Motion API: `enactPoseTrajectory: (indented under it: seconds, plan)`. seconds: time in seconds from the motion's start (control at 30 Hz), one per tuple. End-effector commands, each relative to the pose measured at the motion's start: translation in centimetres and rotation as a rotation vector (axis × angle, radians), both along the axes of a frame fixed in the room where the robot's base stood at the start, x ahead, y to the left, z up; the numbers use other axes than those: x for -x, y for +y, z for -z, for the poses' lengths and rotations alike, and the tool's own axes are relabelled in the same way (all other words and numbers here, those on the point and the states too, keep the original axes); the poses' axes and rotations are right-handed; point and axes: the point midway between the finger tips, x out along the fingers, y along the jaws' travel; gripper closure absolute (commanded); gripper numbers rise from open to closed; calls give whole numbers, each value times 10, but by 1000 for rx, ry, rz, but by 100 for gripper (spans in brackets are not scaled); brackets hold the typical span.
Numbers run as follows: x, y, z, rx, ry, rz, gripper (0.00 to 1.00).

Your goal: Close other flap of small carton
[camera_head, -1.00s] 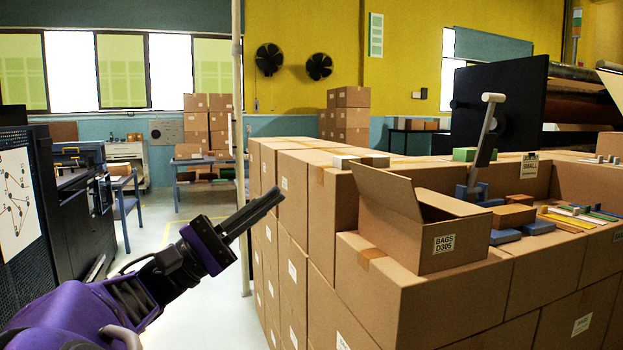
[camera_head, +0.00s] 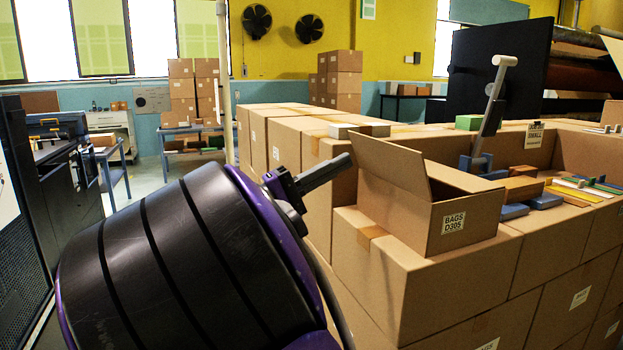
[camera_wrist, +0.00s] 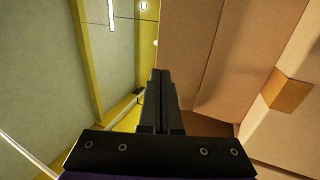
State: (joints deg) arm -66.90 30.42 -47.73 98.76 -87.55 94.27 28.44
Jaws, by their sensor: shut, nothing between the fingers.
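The small carton (camera_head: 467,222), labelled "BAGS D305", sits on top of a larger brown box at centre right. Its left flap (camera_head: 391,168) stands up, leaning outward to the left. The carton's top is open beside this flap; I cannot tell how the far flap lies. My gripper (camera_head: 345,161) is shut and empty, pointing right and slightly up. Its tips appear just left of the raised flap's edge; I cannot tell whether they touch. In the wrist view the shut fingers (camera_wrist: 160,74) point forward, with cardboard faces (camera_wrist: 188,40) to their right.
A stack of larger brown boxes (camera_head: 291,140) fills the middle and right. A grey lever (camera_head: 489,108) and small coloured blocks stand behind and right of the carton. A pale pole (camera_head: 224,80) rises at left. Clear floor (camera_head: 138,180) shows on the left.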

Motion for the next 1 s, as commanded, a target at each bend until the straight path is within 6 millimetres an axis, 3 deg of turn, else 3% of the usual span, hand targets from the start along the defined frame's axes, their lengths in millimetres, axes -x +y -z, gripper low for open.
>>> enactPoseTrajectory:
  seconds: [0.1, 0.33, 1.0]
  plan:
    - [-6, -22, -9, -1, -1, 3, 100]
    - [-15, -46, -20, 0, -1, 2, 100]
    - [-17, -54, -26, -26, 8, 0, 100]
